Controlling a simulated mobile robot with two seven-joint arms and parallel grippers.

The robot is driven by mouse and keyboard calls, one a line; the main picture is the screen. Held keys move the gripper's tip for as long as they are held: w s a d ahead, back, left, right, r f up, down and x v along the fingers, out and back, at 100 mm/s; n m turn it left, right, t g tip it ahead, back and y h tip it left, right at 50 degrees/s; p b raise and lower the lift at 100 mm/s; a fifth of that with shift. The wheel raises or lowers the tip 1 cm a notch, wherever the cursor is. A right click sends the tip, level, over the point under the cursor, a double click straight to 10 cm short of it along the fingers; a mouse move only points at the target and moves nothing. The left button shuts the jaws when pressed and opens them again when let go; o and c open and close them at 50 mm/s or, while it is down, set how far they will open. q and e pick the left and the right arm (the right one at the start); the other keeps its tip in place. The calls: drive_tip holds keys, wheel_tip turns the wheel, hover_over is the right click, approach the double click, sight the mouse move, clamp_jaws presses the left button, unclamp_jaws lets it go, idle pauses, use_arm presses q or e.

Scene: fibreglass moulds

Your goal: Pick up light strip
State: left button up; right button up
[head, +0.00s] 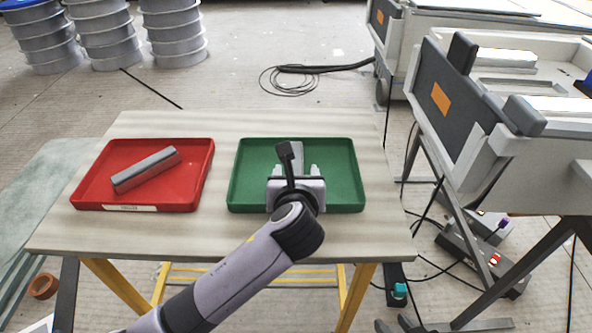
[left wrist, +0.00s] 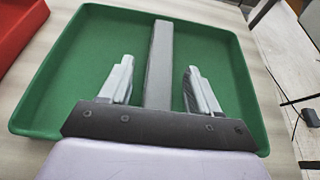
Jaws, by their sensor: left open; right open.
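A grey strip (head: 298,152) lies in the green tray (head: 350,203), partly hidden by my left gripper. My left gripper (head: 296,168) is over this tray, open. In the left wrist view, its two fingers (left wrist: 160,68) are on either side of the grey strip (left wrist: 160,45), with a gap on both sides. The strip's near end is hidden behind the gripper body. A second grey strip (head: 145,169), with a paler top and darker side, lies slanted in the red tray (head: 185,197) on the left. My right gripper is not in view.
Both trays stand on a pale table (head: 225,238) with yellow legs, with a narrow gap between them. A grey and white machine (head: 470,120) stands close on the right. Stacked grey reels (head: 105,35) and a black cable (head: 290,82) are on the floor behind.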

use_arm(q)
drive_tip(key=c, duration=1.1)
